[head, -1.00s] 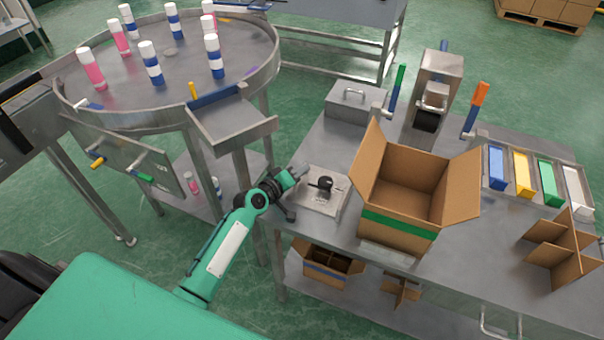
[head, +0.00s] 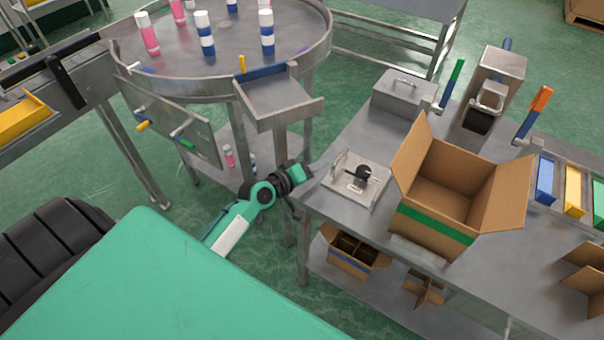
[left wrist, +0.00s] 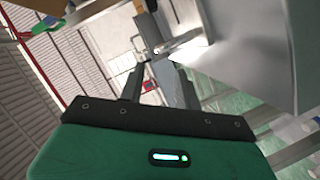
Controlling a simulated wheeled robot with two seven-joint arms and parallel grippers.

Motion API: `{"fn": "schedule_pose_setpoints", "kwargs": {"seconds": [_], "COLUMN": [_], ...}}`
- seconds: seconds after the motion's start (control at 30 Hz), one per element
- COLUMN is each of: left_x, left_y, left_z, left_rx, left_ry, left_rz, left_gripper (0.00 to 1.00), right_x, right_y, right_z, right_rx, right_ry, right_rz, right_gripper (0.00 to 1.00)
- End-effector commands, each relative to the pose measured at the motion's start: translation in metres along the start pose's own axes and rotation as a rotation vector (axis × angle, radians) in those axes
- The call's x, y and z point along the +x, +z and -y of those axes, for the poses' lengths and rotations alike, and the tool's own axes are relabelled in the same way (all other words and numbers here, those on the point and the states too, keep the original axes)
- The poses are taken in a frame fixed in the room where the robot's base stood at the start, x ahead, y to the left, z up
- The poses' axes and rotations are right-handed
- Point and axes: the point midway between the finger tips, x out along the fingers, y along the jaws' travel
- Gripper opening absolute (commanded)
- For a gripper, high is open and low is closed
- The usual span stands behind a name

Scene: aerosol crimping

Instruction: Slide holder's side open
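The holder appears to be the flat metal fixture (head: 345,189) with a black knob on top, near the left end of the steel workbench in the head view. My left gripper (head: 316,169) is just left of it, at the bench's left edge, and I cannot tell whether it touches the fixture. In the left wrist view the two fingers (left wrist: 157,72) stand apart, with no object clearly between them. Bright metal surfaces show past the fingertips. My right gripper is in neither view.
An open cardboard box (head: 435,222) stands right of the fixture. A lidded metal box (head: 400,95) and a press (head: 497,85) with levers stand behind. The round turntable (head: 225,62) with several cans and its chute (head: 280,103) lie left of the bench.

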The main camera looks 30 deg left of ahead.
Motion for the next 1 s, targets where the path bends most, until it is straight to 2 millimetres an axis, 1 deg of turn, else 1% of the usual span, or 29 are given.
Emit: {"fn": "schedule_pose_setpoints", "kwargs": {"seconds": [0.03,0.1,0.2,0.33,0.5,0.8,1.0], "left_x": [-0.01,-0.022,-0.035,-0.046,-0.052,-0.052,-0.052], "left_y": [0.001,0.001,0.0,0.0,0.0,-0.001,0.0], "left_z": [0.002,0.002,0.002,0.001,0.001,0.0,0.0], "left_rx": [0.001,0.001,0.0,0.0,0.0,-0.001,0.001], "left_ry": [-0.002,-0.001,-0.001,0.0,0.0,0.0,-0.001], "left_rz": [0.001,0.001,0.0,-0.001,0.0,-0.001,0.002], "left_gripper": [0.33,0.33,0.33,0.33,0.33,0.33,0.33], "right_x": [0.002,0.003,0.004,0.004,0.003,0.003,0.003], "right_y": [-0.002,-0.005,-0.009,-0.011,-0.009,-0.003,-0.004], "right_z": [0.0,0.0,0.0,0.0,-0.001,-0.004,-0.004], "right_rx": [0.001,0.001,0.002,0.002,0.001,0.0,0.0], "right_ry": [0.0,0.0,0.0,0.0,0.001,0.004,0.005], "right_rz": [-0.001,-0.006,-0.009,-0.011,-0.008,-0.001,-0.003], "right_gripper": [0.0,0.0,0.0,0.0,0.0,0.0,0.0]}}
